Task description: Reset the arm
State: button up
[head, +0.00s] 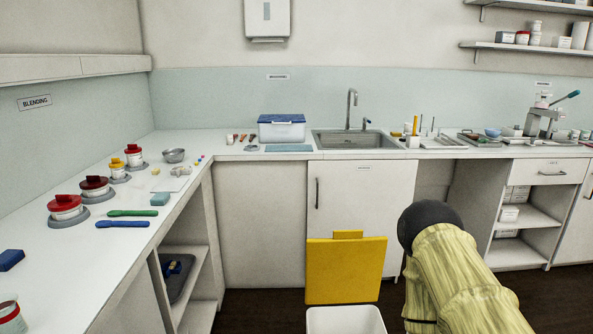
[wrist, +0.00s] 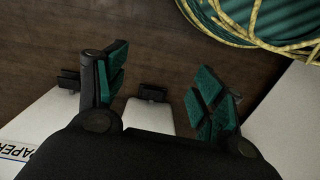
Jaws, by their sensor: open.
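My gripper (wrist: 160,95) shows in the wrist view with its two green-padded fingers spread wide apart. Nothing is between the fingers. Dark wooden floor lies below them. In the head view my arm, in a pale yellow sleeve with a dark rounded joint, rises at the lower right, in front of the cabinets. The gripper itself cannot be seen in the head view.
A white bin (head: 345,320) with a raised yellow lid (head: 346,270) stands left of my arm. The counter (head: 105,262) carries red-lidded jars, tools and a blue-lidded box (head: 282,128). A coiled yellow-green hose or cord (wrist: 245,30) lies at the wrist view's upper right.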

notch_tip(320, 180, up, 11)
jog(key=p, duration=1)
jog(key=shift+r, duration=0.15)
